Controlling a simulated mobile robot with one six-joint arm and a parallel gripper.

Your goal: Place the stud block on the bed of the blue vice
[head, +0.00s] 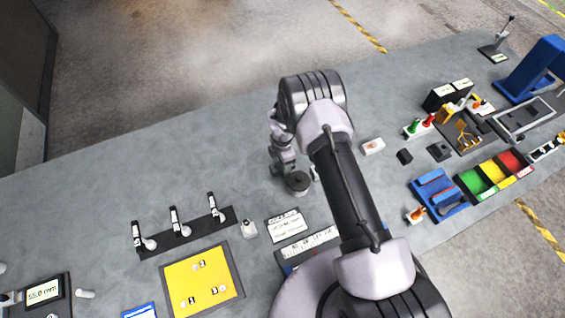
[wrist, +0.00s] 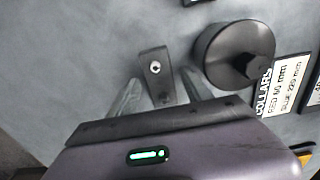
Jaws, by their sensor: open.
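A dark block (wrist: 152,62) with a pale round stud or ring on its face, apparently the stud block, lies between the fingertips in the wrist view. My gripper (wrist: 158,80) is open, with one finger on each side of it. I cannot tell whether either finger touches it. In the head view my gripper (head: 284,167) is low over the bench, and my arm hides the block there. The blue vice (head: 428,182), as I take it, is at the right, with two raised blue bars; its bed looks clear.
A black cylinder with a knob (wrist: 220,45) stands close right of my gripper, also visible in the head view (head: 299,184). A collars label (wrist: 288,85) lies beyond it. Red, yellow and green bins (head: 492,172) stand right of the vice.

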